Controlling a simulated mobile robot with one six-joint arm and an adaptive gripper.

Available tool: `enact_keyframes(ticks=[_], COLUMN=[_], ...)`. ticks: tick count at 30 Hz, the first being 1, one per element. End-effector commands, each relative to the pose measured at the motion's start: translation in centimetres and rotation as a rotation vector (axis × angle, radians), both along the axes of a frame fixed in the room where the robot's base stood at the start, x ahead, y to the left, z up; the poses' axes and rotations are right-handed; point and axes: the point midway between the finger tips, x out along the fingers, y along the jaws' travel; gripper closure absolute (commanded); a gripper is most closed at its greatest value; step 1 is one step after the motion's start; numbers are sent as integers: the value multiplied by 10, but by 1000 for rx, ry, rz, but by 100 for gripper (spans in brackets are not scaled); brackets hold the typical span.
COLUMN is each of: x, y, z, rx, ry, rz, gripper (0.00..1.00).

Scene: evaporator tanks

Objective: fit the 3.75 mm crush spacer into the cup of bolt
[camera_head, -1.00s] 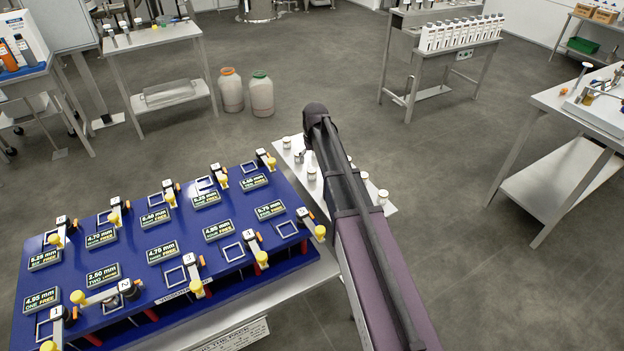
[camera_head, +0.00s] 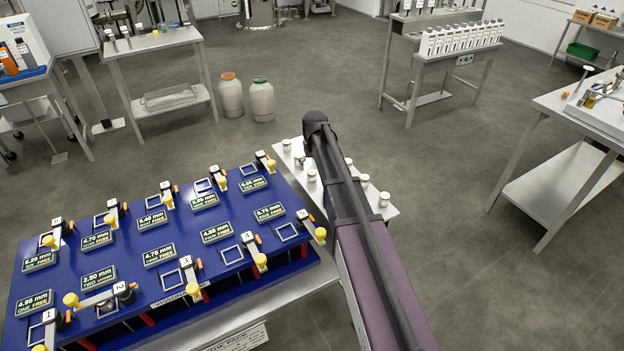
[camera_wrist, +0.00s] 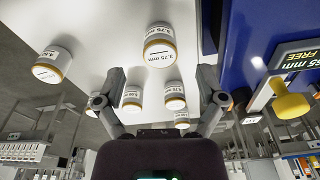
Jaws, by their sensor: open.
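A small white spacer pot labelled 3.75 mm (camera_wrist: 160,46), with a tan rim, stands on the pale tray in the wrist view. My gripper (camera_wrist: 160,76) is open and empty, its two fingers spread on either side just short of this pot; no contact shows. In the head view my arm hides the gripper and part of the tray, and I cannot tell which pot there is the 3.75 mm one. The blue bolt board (camera_head: 133,232) holds square frames, numbered clamps with yellow knobs, and size plates. I cannot tell which frame is the cup of the bolt.
Other pots stand close by: one at left (camera_wrist: 53,65), one between the fingers (camera_wrist: 132,98) and another beside it (camera_wrist: 174,95). The board's blue edge and a yellow knob (camera_wrist: 291,105) lie to the right. In the head view, open floor (camera_head: 450,180) lies right of the tray (camera_head: 395,211).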

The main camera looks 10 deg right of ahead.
Motion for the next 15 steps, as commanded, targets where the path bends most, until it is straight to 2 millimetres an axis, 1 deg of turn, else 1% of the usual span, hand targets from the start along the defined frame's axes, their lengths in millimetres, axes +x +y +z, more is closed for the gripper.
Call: enact_keyframes(ticks=[1,6,15], x=[1,2,4], y=[0,1,1], z=[-8,-22,-39], rx=[0,0,0], ry=[0,0,0], rz=[0,0,0], gripper=[11,11,11])
